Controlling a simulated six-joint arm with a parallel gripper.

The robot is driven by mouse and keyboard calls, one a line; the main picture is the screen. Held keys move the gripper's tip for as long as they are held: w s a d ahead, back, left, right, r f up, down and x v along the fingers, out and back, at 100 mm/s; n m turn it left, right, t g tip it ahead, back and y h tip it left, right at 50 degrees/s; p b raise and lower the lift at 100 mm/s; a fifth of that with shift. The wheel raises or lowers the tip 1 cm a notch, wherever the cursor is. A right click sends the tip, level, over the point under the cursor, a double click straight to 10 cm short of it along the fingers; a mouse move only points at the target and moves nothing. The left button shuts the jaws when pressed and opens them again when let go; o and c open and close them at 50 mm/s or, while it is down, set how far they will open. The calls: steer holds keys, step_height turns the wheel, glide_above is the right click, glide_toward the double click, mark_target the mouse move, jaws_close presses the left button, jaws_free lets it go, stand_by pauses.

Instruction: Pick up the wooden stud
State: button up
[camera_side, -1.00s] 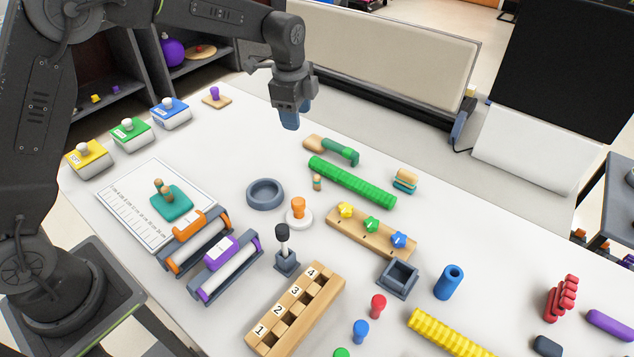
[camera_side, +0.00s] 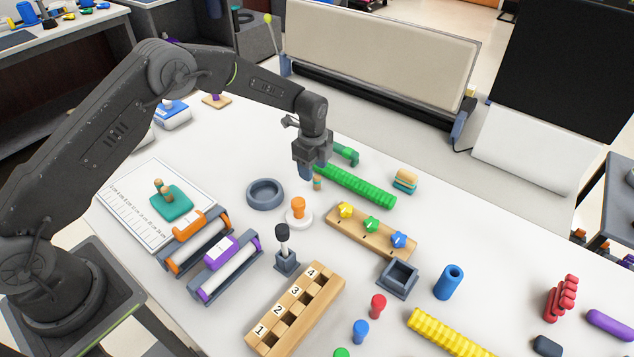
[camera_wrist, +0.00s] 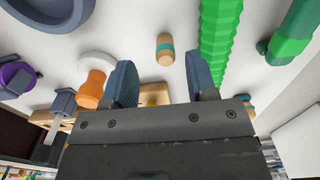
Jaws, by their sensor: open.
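In the wrist view, the stud (camera_wrist: 165,48) lies beyond and between the two blue-grey fingertips, apart from both. My gripper (camera_side: 309,172) is open and empty, pointing down, close above and slightly left of the stud in the side view. Its fingers also show in the wrist view (camera_wrist: 161,78). The gripper hides part of the area behind the stud.
The ribbed green bar (camera_side: 362,187) lies close on the stud's right. A green-ended handle (camera_side: 345,154) lies behind it. A grey ring (camera_side: 265,194) and an orange peg on a white base (camera_side: 298,211) stand to the left and front. A wooden knob board (camera_side: 368,232) is in front.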

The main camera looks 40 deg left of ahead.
mark_target(317, 176)
steer(key=f, duration=0.2)
steer(key=d+f, duration=0.1)
steer(key=f, duration=0.1)
steer(key=shift+w+f, duration=0.1)
steer(key=shift+w, duration=0.15)
steer(key=shift+f, duration=0.55)
steer(key=shift+c, duration=0.4)
jaws_close()
